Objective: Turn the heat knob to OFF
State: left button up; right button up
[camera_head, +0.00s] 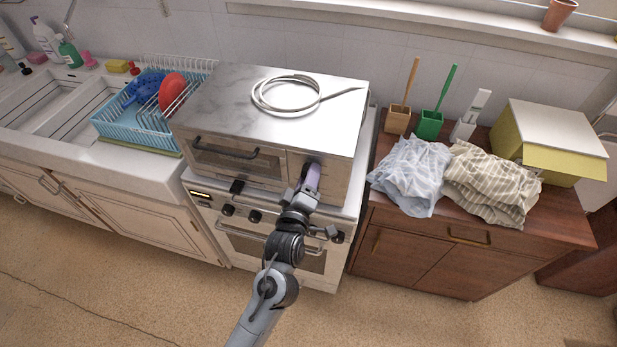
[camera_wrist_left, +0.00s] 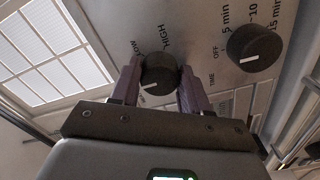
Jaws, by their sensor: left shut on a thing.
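My left gripper (camera_head: 311,178) reaches the right side of the oven's (camera_head: 235,160) front panel in the head view. In the left wrist view, the left gripper (camera_wrist_left: 157,85) has its purple-grey fingers on both sides of a round black knob (camera_wrist_left: 160,68), shut on it. LOW and HIGH are printed above this knob. Its white mark is near the knob's lower edge in the picture, away from both labels. A second black knob (camera_wrist_left: 254,48), beside OFF, TIME and minute labels, stands apart to the right. The fingers hide the grasped knob in the head view. My right gripper is not in view.
A coiled pale cable (camera_head: 287,108) lies on the oven's top. A stove (camera_head: 290,258) with its own knobs is below. A dish rack (camera_head: 135,127) stands left; cloths (camera_head: 410,175) and a yellow box (camera_head: 545,140) lie on the cabinet at right.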

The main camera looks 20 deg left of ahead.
pick_arm(q)
jog(key=o, duration=1.1)
jog(key=shift+c, duration=0.2)
jog(key=shift+s, duration=0.1)
jog(key=s+d, duration=0.1)
jog(key=s, duration=0.9)
jog(key=shift+s, duration=0.3)
